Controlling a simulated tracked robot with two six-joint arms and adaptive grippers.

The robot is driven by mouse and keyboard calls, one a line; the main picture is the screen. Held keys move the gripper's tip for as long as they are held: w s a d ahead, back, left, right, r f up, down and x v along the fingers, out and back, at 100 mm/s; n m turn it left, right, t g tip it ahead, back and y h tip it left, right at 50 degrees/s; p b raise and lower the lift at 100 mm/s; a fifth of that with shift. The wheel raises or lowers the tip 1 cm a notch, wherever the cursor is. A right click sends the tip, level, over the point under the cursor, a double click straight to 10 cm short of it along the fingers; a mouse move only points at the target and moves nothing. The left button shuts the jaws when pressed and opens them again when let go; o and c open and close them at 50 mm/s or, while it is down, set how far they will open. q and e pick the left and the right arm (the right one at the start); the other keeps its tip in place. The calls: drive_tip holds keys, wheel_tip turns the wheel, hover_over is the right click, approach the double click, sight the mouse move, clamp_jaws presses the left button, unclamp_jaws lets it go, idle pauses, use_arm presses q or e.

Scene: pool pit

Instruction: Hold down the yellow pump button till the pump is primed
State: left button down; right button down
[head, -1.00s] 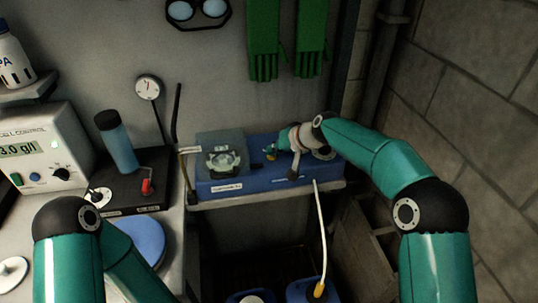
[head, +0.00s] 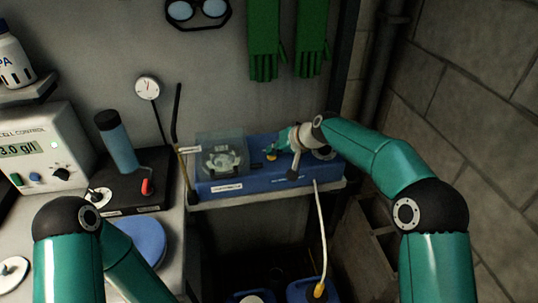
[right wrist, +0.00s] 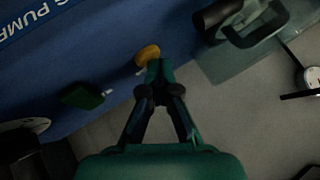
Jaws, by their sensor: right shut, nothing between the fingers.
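The blue dosing pump (head: 232,187) stands on a shelf, with a clear cover (head: 220,145) over its rotor. Its yellow button (head: 271,155) is on top, right of the cover. My right gripper (head: 284,138) is shut and empty, just above and beside the button in the head view. In the right wrist view the yellow button (right wrist: 147,54) shows just beyond and left of the closed fingertips (right wrist: 160,68). I cannot tell whether they touch it. My left gripper is out of view.
A green switch (right wrist: 83,96) sits near the button on the pump. A white hose (head: 322,230) runs down to a blue canister (head: 305,292). A control box (head: 45,150) and a blue bottle (head: 117,142) stand left. Green gloves (head: 263,40) hang above.

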drive_tip(key=shift+r+p, duration=0.7)
drive_tip(key=shift+r, duration=0.25)
wheel_tip(320, 180, up, 5)
drive_tip(key=p, duration=0.4)
idle(0.3)
